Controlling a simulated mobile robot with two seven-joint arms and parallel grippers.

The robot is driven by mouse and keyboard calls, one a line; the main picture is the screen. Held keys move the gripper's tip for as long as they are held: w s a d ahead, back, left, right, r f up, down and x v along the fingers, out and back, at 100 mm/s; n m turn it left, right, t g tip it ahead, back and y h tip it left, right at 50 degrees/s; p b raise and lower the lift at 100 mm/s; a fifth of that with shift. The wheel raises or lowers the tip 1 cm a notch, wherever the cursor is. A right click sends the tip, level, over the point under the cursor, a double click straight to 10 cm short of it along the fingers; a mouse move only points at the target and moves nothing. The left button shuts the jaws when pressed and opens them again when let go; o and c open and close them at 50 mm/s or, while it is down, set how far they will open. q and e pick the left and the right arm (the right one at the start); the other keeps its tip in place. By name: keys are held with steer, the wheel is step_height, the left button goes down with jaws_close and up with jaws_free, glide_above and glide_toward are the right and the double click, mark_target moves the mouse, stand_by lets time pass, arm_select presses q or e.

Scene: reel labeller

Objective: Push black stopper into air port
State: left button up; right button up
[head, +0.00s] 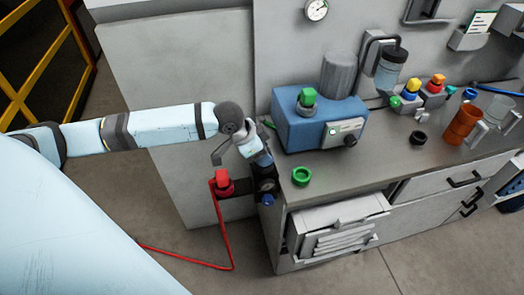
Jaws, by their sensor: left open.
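A small black round piece (418,137), which may be the black stopper, lies on the grey bench top right of the blue machine. My left gripper (262,160) is open at the bench's left front corner, just above a dark air unit with a round gauge (267,185) and a blue knob (268,200). A red fitting (223,184) with a red hose (222,232) sits left of this unit. The air port cannot be made out; the gripper and wrist cover part of this area. Whether the gripper touches the unit is unclear. My right gripper is out of view.
A blue machine (290,130) with a green knob stands on the bench (350,168), with a green ring (302,176) in front. Orange (462,126) and clear cups stand at the right. A yellow fence (45,60) is far left.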

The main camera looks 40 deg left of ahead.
arm_select(q)
steer(key=shift+s+d+f, duration=0.25)
steer(key=shift+s+f, duration=0.1)
steer(key=shift+s, duration=0.05)
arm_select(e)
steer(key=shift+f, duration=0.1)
arm_select(q)
steer(key=w+v, duration=0.1)
steer(key=v, duration=1.3)
steer(key=shift+a+r, duration=0.25)
steer(key=shift+r, duration=0.05)
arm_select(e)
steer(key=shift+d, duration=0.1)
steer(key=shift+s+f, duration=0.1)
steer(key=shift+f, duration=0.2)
